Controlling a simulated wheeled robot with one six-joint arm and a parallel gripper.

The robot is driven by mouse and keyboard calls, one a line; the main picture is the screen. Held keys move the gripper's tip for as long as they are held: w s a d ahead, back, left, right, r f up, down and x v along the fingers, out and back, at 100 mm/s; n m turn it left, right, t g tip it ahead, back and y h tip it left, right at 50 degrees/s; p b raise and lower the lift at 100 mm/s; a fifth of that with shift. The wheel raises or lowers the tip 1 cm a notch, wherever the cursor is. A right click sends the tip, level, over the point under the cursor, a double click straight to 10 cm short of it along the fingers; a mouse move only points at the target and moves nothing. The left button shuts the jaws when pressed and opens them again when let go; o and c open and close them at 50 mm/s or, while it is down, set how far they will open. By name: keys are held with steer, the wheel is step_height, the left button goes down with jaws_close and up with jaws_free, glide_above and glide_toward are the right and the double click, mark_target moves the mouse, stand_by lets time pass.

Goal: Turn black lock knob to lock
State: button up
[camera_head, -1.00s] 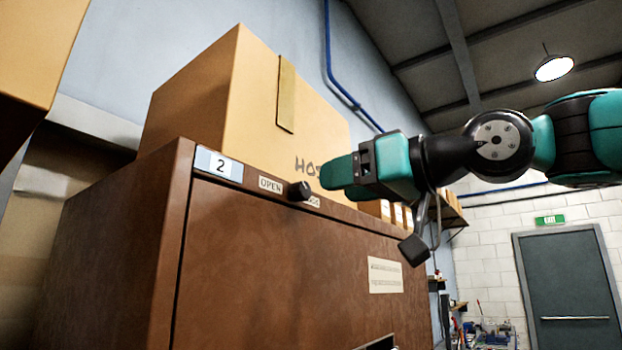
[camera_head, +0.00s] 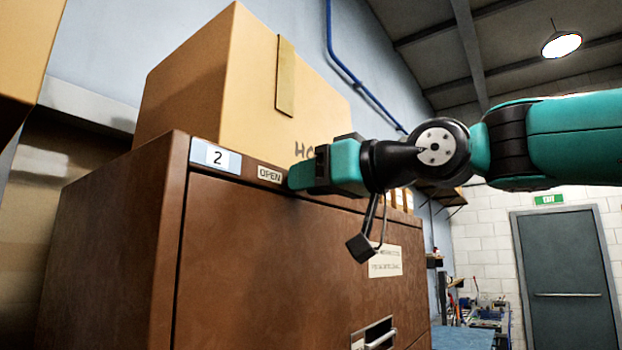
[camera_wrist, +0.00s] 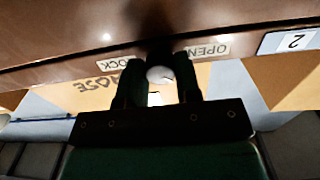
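The black lock knob is on the top front strip of the brown cabinet (camera_head: 270,260); in the head view my gripper (camera_head: 297,178) covers it. In the wrist view, which is upside down, my gripper (camera_wrist: 160,85) has its two dark fingers apart, one on each side of a dark shape and a pale round face at the knob's place. Contact with the fingers is not clear. The OPEN label (camera_head: 270,174) shows just left of the gripper. In the wrist view, the OPEN label (camera_wrist: 208,50) is right of the fingers and the LOCK label (camera_wrist: 122,62) is left.
A large cardboard box (camera_head: 240,90) stands on the cabinet close behind the gripper. A label with a 2 (camera_head: 215,158) is at the cabinet's top corner. A drawer handle (camera_head: 378,338) is low on the front. A grey door (camera_head: 565,275) is far right.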

steer(key=shift+m, duration=0.3)
steer(key=shift+s+r+m+p, duration=0.1)
steer(key=shift+m+p, duration=0.95)
steer(key=shift+m, duration=7.65)
steer(key=o, duration=0.9)
steer(key=shift+o, duration=0.2)
steer(key=b+v, duration=0.5)
steer(key=v, duration=1.2)
steer(key=shift+b, duration=0.3)
